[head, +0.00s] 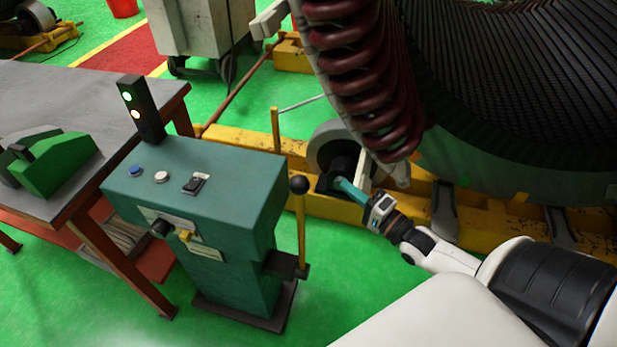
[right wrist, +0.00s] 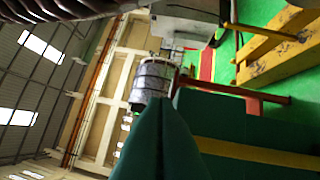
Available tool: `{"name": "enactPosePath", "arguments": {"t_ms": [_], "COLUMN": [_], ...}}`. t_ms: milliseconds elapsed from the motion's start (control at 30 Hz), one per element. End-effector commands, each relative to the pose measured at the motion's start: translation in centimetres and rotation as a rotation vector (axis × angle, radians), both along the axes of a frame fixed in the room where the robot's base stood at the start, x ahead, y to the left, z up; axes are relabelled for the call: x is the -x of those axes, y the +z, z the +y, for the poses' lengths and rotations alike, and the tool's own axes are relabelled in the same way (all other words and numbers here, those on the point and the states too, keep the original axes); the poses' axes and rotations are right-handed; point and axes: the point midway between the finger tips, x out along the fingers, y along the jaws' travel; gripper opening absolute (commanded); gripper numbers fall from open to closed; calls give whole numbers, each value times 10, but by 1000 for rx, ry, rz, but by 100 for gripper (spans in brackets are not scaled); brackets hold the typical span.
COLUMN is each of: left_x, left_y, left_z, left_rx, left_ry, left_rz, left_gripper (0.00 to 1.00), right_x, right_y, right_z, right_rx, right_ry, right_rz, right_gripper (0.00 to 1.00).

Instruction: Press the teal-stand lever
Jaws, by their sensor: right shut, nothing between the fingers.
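The teal stand (head: 205,185) stands upright on the green floor in the head view. Its lever is a yellow rod (head: 301,235) with a black ball knob (head: 299,185), upright at the stand's right side. My right gripper (head: 342,185) is shut and empty, its teal fingers pointing left toward the knob. In the picture it is a little right of the knob and apart from it. My left gripper is not in view.
A grey table (head: 60,110) with a green block (head: 60,165) stands left of the stand. A signal light box (head: 140,108) rises behind the stand's top. The yellow rail (head: 340,207) and large stator (head: 500,90) lie behind my right arm. Green floor is open in front.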

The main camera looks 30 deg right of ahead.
Motion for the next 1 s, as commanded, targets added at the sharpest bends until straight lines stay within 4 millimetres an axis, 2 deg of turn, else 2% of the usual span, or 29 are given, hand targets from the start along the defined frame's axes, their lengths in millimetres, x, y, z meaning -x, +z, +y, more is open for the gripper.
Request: {"name": "enactPosePath", "arguments": {"t_ms": [367,567,900,933,1000], "left_x": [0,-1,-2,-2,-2], "left_y": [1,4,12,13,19], "left_z": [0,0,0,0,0], "left_rx": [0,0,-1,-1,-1], "left_ry": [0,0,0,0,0], "left_rz": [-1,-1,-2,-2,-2], "left_gripper": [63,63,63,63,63], "right_x": [-4,-32,-98,-102,-91], "right_y": [0,5,12,12,8], "right_z": [0,5,18,20,31], "right_rx": [1,1,0,1,-4], "right_ry": [-1,-2,-2,-1,0], "right_rz": [0,-4,-2,0,5], "right_gripper": [0,0,0,0,0]}}
